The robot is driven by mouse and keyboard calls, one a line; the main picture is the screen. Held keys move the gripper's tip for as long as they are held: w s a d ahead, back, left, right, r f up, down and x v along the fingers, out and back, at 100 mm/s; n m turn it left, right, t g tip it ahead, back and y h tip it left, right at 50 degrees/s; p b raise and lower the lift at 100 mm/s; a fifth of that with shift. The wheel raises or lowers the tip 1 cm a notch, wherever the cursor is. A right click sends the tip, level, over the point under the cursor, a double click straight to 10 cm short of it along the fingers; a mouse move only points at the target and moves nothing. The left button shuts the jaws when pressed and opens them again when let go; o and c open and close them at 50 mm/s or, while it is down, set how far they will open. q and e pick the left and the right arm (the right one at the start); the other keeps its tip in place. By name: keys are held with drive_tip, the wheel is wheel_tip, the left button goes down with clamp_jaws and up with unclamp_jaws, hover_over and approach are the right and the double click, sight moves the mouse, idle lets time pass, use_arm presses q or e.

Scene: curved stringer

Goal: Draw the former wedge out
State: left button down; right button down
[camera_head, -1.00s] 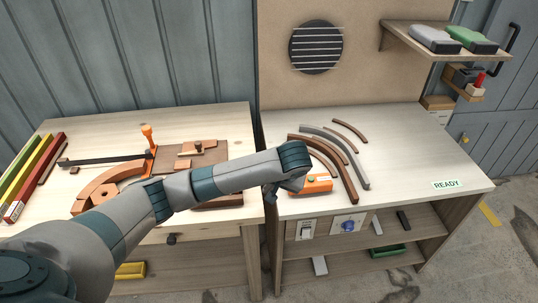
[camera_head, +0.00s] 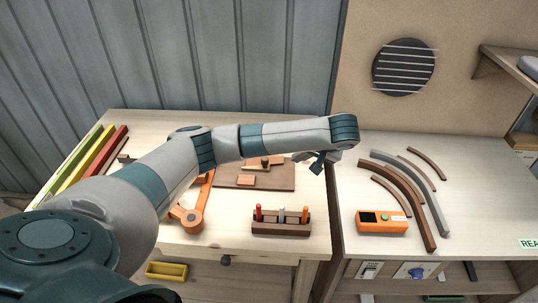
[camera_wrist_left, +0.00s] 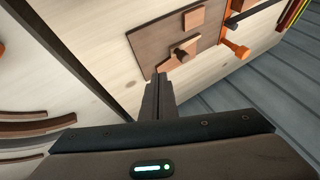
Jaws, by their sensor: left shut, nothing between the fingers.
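A brown board (camera_head: 280,179) lies on the left bench. On it are a block with a dark knob (camera_head: 263,162) and a small flat orange-brown block (camera_head: 246,181). I cannot tell for sure which is the former wedge. The wrist view shows the knobbed block (camera_wrist_left: 180,54) just beyond my fingertips and the flat block (camera_wrist_left: 194,19) further up. My right gripper is out of view.
A holder (camera_head: 281,228) with several upright tools stands at the left bench's front. Coloured bars (camera_head: 85,160) lie at its left end. An orange clamp (camera_wrist_left: 237,48) shows beyond the board. The right bench holds curved strips (camera_head: 408,190) and an orange device (camera_head: 381,222).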

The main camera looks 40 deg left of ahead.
use_arm(q)
drive_tip(key=p+x, duration=0.1)
drive_tip(key=x, duration=0.8)
drive_tip(key=shift+a, duration=0.15)
drive_tip(key=shift+s+a+f+p, duration=0.1)
drive_tip(key=shift+s+a+p, duration=0.05)
drive_tip(key=shift+a+p, duration=0.35)
drive_tip(key=shift+s+a+p, duration=0.15)
drive_tip(key=shift+a+p, duration=0.15)
drive_tip(key=shift+a, duration=0.3)
drive_tip(key=shift+s+a+f+p, duration=0.1)
drive_tip(key=shift+s+a+p, duration=0.1)
drive_tip(key=shift+a, duration=0.2)
drive_tip(key=shift+s+a+f+p, duration=0.1)
drive_tip(key=shift+a+p, duration=0.05)
drive_tip(key=shift+a, duration=0.25)
